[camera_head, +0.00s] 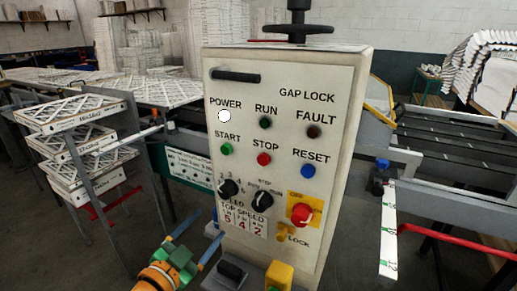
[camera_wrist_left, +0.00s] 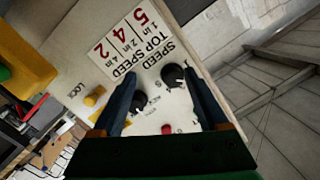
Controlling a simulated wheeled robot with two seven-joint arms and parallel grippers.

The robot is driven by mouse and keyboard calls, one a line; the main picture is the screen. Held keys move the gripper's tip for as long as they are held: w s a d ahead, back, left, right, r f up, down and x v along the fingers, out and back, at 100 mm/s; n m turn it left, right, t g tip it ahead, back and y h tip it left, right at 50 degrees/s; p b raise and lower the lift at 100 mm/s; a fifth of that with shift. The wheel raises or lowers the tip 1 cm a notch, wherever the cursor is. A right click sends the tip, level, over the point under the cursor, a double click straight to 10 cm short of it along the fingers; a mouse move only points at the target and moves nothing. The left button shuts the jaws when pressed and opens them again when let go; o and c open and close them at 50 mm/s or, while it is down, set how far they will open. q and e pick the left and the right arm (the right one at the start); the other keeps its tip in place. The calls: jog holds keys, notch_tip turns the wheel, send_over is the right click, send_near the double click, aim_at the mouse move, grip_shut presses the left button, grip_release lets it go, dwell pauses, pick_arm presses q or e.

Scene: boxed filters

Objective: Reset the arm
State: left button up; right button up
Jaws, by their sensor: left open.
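My left gripper (camera_head: 210,224) is at the lower left of the control panel (camera_head: 330,100) in the head view, with its two blue fingers apart and nothing between them. In the left wrist view the open fingers (camera_wrist_left: 161,75) point at the panel's lower part. A black knob (camera_wrist_left: 174,75) shows between them near the right finger, and another black knob (camera_wrist_left: 138,103) is near the left finger. Whether the fingertips touch the panel cannot be told. My right gripper is not in view.
The panel carries a blue RESET button (camera_head: 308,171), a red STOP button (camera_head: 264,159), a green START button (camera_head: 227,149) and a red switch (camera_head: 301,214). Boxed filters (camera_head: 75,115) are stacked on the left. A conveyor (camera_head: 460,150) is on the right.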

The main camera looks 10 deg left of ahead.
pick_arm(q)
jog(key=s+d+f+n+g+y, duration=0.15)
jog(key=s+f+n+g, duration=0.35)
jog(key=s+f, duration=0.55)
jog(key=s+f+n+g+y, duration=0.25)
jog(key=s+f+g, duration=0.45)
jog(key=s+f, duration=0.4)
jog(key=s+f+g, duration=0.1)
jog(key=s+f, duration=0.2)
jog(key=f, duration=0.6)
jog(key=s+f+g, duration=0.1)
jog(key=s+f, duration=0.1)
jog(key=f, duration=0.7)
jog(key=s+a+f+g, duration=0.1)
jog(key=s+a+f, duration=0.1)
jog(key=s+f, duration=0.5)
jog(key=s+p, duration=0.1)
jog(key=s, duration=0.3)
jog(key=shift+a+f+m, duration=0.3)
jog(key=shift+m, duration=0.05)
jog(key=shift+o, duration=0.2)
jog(key=shift+s, duration=0.1)
